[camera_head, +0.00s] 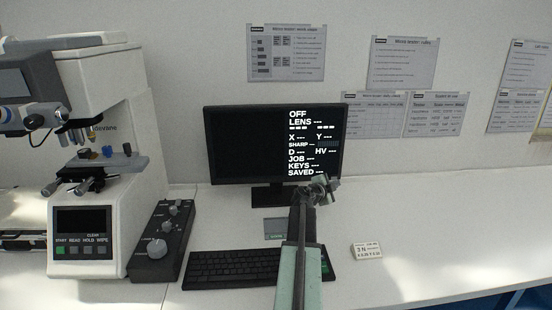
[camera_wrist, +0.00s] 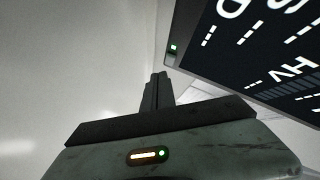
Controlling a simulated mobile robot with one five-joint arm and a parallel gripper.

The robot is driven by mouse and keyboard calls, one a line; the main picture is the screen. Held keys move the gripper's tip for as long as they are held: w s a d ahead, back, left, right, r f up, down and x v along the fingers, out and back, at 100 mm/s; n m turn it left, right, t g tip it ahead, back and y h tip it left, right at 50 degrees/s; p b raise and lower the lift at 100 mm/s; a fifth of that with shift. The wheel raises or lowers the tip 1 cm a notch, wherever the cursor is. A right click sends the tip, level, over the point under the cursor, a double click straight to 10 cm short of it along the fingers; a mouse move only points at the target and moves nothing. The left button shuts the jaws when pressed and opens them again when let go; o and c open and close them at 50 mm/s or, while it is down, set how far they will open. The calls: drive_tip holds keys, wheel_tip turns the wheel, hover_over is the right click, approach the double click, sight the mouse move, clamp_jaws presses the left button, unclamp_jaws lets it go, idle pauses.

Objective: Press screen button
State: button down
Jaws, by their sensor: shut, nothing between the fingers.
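The black monitor (camera_head: 240,150) stands at the back of the bench; its screen reads "OFF" above several rows of readouts. In the wrist view, part of the monitor (camera_wrist: 240,35) fills the upper right. A small screen button (camera_wrist: 173,47) with a green light sits at the corner of its bezel. My gripper (camera_head: 328,183) is in front of the monitor's lower right edge. In the wrist view my gripper (camera_wrist: 158,76) is shut and empty, its tips just below the button in the picture. I cannot tell whether they touch the bezel. In the head view my gripper hides that corner.
A keyboard (camera_head: 230,268) lies in front of the monitor, partly behind my arm. A dark control box (camera_head: 160,243) with knobs and a white hardness tester (camera_head: 110,190) stand at the left. A small white block (camera_head: 367,251) lies to the right. The bench at right is largely clear.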

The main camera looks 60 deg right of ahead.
drive_tip(key=shift+s+a, duration=0.95)
drive_tip(key=shift+a, duration=0.2)
drive_tip(key=shift+s+a, duration=0.95)
drive_tip(key=shift+a, duration=0.2)
